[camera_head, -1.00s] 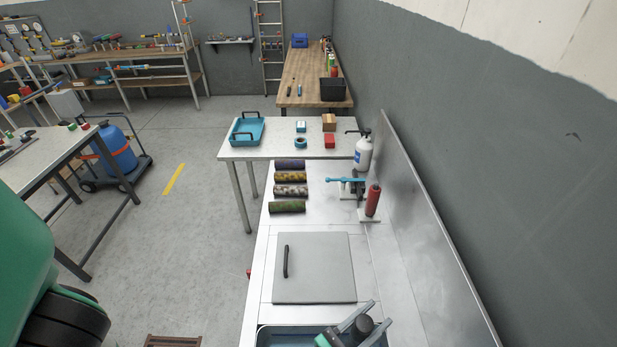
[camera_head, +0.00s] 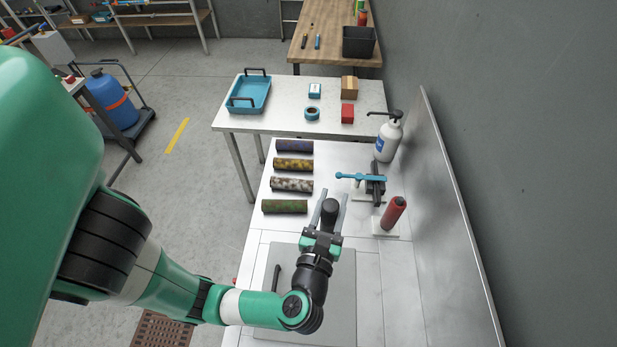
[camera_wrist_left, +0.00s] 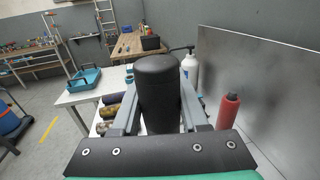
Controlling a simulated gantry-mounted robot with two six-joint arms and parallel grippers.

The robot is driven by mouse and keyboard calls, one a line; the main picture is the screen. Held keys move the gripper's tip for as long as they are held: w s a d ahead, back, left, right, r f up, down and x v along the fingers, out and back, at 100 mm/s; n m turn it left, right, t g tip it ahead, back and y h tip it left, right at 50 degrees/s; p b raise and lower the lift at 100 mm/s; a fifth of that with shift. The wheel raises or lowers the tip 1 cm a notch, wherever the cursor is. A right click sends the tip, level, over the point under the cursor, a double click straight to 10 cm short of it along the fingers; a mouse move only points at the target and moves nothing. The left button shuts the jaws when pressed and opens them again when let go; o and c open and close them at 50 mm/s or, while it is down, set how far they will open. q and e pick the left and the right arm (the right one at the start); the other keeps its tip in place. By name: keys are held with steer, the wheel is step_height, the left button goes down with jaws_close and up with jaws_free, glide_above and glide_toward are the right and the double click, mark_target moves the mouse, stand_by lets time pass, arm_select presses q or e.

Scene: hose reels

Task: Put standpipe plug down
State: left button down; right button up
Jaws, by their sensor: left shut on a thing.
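The standpipe plug (camera_head: 329,212) is a black cylinder with a rounded top. My left gripper (camera_head: 332,197) is shut on it, with a grey finger on each side. In the left wrist view the plug (camera_wrist_left: 158,92) stands upright between the fingers and hides part of the counter. Its lower end is hidden, so I cannot tell its height over the counter. My right gripper is not in view.
Several patterned rolls (camera_head: 285,207) lie left of the gripper. A red cylinder (camera_head: 393,213) on a white base, a blue-handled fitting (camera_head: 360,177) and a white pump bottle (camera_head: 388,138) stand to the right, near the metal splashback (camera_head: 450,220). A white table (camera_head: 290,117) adjoins behind.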

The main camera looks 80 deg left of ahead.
arm_select(q)
steer(key=w+a+f+b, duration=0.4)
steer(key=w+a+f, duration=0.3)
steer(key=a+f, duration=0.5)
steer(key=shift+w+f+b, duration=0.25)
steer(key=shift+f+b, duration=0.15)
steer(key=shift+f, duration=0.05)
steer(key=c, duration=0.9)
jaws_free()
steer(key=shift+f, duration=0.2)
steer(key=o, duration=0.5)
steer(key=shift+c, duration=0.2)
steer(key=shift+r, duration=0.1)
